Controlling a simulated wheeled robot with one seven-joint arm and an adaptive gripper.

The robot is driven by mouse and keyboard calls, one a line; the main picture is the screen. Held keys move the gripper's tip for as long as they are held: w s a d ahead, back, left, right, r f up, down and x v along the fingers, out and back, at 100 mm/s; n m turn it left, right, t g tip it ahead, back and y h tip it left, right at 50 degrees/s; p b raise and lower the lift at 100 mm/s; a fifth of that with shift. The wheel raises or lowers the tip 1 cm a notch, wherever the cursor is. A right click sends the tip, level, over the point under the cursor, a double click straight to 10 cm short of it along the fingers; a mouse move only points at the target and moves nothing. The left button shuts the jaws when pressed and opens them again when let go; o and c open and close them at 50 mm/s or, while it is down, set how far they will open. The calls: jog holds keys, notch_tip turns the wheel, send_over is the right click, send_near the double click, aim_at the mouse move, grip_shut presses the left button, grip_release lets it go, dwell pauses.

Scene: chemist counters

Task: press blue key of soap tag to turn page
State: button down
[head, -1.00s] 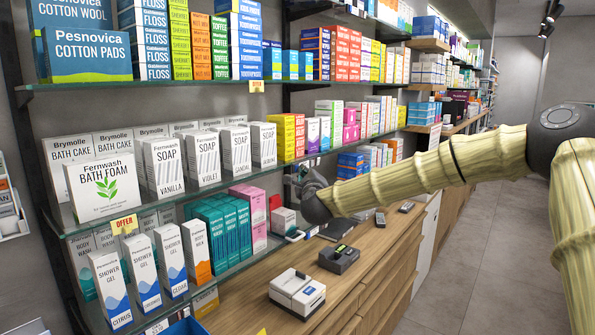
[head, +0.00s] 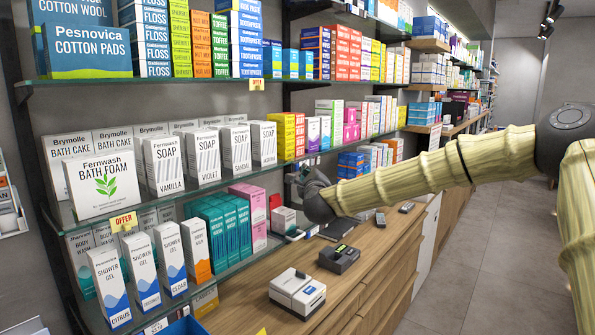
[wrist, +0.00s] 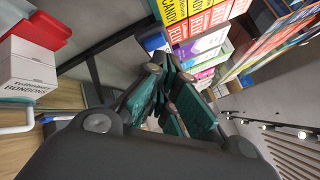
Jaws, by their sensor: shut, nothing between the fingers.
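Striped white soap boxes stand on the middle glass shelf in the head view, among them vanilla (head: 163,167), violet (head: 201,157) and sandal (head: 235,149). I cannot make out the soap tag or its blue key in either view. My gripper (head: 299,178) is right of the soap boxes, by the shelf ends, largely hidden behind my own wrist. In the wrist view my gripper (wrist: 170,72) has its dark green fingers together, empty. Colourful boxes lie beyond the fingertips; I cannot tell whether anything is touched.
A yellow offer tag (head: 124,222) hangs on the shelf edge below the bath foam (head: 102,184). Shower gel boxes (head: 142,265) stand on the lower shelf. A white device (head: 297,291) and a dark device (head: 339,258) sit on the wooden counter (head: 245,292). The floor at right is clear.

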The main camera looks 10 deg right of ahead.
jog(key=shift+s+d, duration=0.25)
jog(key=shift+s+d+b, duration=0.55)
jog(key=shift+s+d, duration=0.25)
jog(key=shift+s, duration=0.2)
jog(key=shift+s+d+b, duration=0.5)
jog(key=shift+s+d, duration=0.25)
jog(key=shift+s, duration=0.25)
